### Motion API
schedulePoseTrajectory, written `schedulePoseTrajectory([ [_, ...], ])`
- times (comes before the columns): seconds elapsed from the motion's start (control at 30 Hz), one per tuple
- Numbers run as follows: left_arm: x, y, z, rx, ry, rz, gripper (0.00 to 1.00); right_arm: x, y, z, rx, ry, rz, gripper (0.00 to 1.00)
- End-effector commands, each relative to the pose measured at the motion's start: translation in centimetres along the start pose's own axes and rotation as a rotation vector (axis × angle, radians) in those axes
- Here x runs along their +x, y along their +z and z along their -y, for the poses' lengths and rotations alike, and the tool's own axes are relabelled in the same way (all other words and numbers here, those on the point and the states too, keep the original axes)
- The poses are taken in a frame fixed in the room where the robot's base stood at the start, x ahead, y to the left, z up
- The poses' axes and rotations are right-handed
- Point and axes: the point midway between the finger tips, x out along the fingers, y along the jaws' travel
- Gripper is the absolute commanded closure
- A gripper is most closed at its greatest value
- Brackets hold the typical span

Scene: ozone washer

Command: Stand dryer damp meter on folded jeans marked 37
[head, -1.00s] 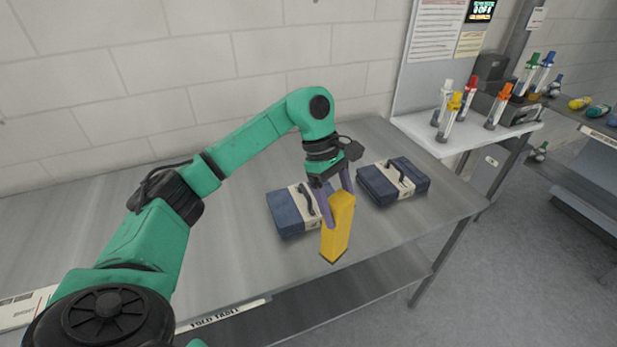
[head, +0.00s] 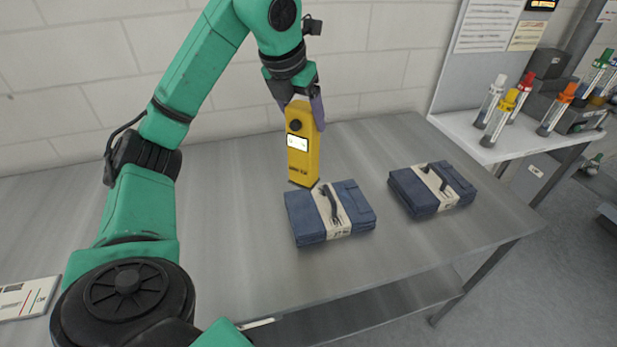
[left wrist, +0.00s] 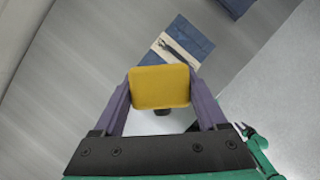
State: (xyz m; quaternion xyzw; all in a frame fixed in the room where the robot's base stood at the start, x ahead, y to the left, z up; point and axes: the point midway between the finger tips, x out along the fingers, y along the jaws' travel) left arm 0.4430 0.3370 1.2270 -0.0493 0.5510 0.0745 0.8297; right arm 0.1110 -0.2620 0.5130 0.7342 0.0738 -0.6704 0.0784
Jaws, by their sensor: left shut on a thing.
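My left gripper (head: 300,98) is shut on the yellow damp meter (head: 304,160) near its top. The meter hangs upright, its dial and small white display facing the camera. In the head view its lower end shows just behind and left of the nearer folded jeans (head: 304,219); it appears to be apart from them. A second folded jeans bundle (head: 410,190) lies to the right. Both are dark blue with a pale band and a dark strap; the band numbers are too small to read. The left wrist view shows the meter's top (left wrist: 160,87) between the fingers.
The grey metal table (head: 230,240) is clear left of the jeans. A white side shelf (head: 465,125) at the right holds several capped tubes. A pale printed card (head: 25,298) lies at the table's left. A block wall stands behind.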

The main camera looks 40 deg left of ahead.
Motion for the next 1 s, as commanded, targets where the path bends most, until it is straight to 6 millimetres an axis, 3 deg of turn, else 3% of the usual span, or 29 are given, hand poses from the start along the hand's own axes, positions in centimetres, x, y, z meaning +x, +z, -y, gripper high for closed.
schedulePoseTrajectory([
  [0.03,2.0,-0.9,-0.2,-0.001,0.009,-0.008,1.00,0.7,0.2,0.0,0.000,0.001,0.002,0.50],
  [0.1,3.9,-1.7,-0.2,0.000,0.008,-0.008,1.00,1.0,0.2,-0.1,0.000,0.002,0.003,0.50],
  [0.4,8.8,-3.8,-0.2,0.002,0.006,-0.005,1.00,1.7,0.1,-0.1,0.000,0.002,-0.002,0.50],
  [0.77,9.8,-4.1,0.0,0.001,0.001,-0.001,1.00,2.0,0.0,0.1,0.001,-0.001,-0.004,0.50],
  [0.8,9.8,-4.1,0.0,0.001,0.002,-0.002,0.14,1.9,-0.1,0.2,0.002,-0.002,-0.005,0.50],
  [0.83,9.8,-4.1,0.0,0.001,0.002,-0.002,0.03,1.9,-0.1,0.3,0.002,-0.003,-0.005,0.50],
  [0.87,9.8,-4.1,0.0,0.002,0.001,-0.002,0.00,1.9,-0.1,0.3,0.002,-0.004,-0.006,0.50],
  [1.0,9.8,-4.1,0.0,0.002,0.001,-0.002,0.00,1.9,-0.2,0.4,0.003,-0.005,-0.006,0.50],
])
